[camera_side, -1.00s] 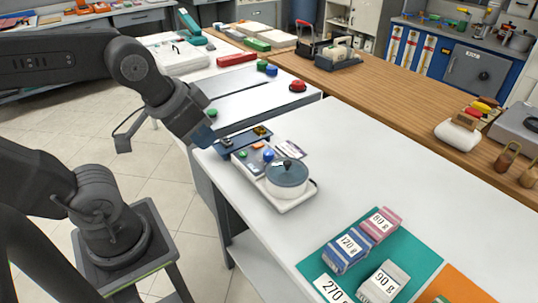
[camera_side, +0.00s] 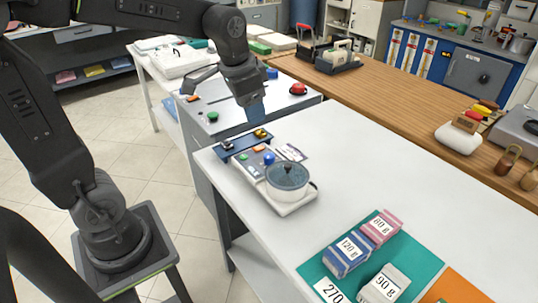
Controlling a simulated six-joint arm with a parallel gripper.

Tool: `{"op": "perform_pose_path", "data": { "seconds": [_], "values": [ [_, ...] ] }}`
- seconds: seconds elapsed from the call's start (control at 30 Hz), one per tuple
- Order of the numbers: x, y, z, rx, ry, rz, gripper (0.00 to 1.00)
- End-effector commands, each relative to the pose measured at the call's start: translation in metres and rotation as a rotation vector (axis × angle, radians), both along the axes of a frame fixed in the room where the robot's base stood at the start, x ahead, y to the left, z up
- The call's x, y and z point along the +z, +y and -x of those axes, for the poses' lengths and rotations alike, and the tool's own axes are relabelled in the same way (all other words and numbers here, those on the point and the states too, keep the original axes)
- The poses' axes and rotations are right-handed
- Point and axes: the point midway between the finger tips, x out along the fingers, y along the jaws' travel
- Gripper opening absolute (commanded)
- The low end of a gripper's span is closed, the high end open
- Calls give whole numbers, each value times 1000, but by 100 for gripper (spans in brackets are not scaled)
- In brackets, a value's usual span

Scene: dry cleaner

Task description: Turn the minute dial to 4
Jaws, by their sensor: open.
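A small light-coloured appliance (camera_side: 297,206) stands on the white table with a lidded round pot (camera_side: 287,181) on it. Its panel carries a blue knob (camera_side: 268,157), an orange piece (camera_side: 260,149) and a green button (camera_side: 244,156). A dark blue strip (camera_side: 236,145) behind the panel bears small dark and yellow parts (camera_side: 261,133). I cannot tell which of these is the minute dial, and no numbers are readable there. My gripper (camera_side: 257,112) is open, pointing down above the far end of the strip, apart from the panel. Its fingertips are small and hard to make out.
Labelled weight boxes (camera_side: 349,252) stand on a teal mat (camera_side: 413,254) at the front. A grey bench with a red button (camera_side: 298,89) lies behind the gripper. The white table's middle (camera_side: 375,170) is clear. A wooden counter (camera_side: 390,115) runs along the right.

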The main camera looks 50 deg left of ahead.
Motion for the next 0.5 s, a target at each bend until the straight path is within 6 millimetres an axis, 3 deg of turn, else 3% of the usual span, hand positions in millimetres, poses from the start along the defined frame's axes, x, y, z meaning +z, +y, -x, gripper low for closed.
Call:
{"op": "perform_pose_path", "data": {
  "seconds": [0.03,0.2,0.33,0.5],
  "values": [
    [-9,11,-18,-18,39,-2,61],
    [-43,47,-69,-109,141,-1,62],
    [-75,74,-98,-171,203,10,62],
    [-105,96,-118,-226,251,26,62]
  ]
}}
